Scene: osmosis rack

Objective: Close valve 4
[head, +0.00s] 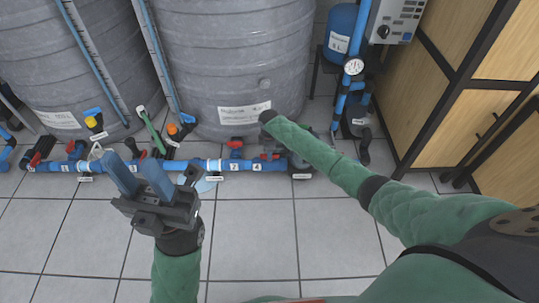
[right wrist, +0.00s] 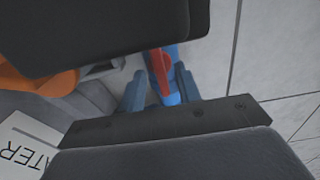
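A blue pipe (head: 210,164) runs along the floor in front of the tanks, with red-handled valves on it. A label 4 (head: 257,167) is on the pipe near its right end. My right gripper (head: 272,150) is beside this label, largely hidden by its own arm. In the right wrist view, a red valve handle (right wrist: 161,70) on the blue pipe lies between the two blue fingers of my right gripper (right wrist: 160,88). The fingers are apart, with a gap to the handle. My left gripper (head: 137,168) is open and empty, in front of the pipe's left part.
Large grey tanks (head: 240,60) stand behind the pipe. A pump unit with a gauge (head: 354,66) and wooden cabinets (head: 440,120) are at the right. Further valves with orange (head: 173,128) and yellow parts stand at the left. The tiled floor (head: 250,225) in front is clear.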

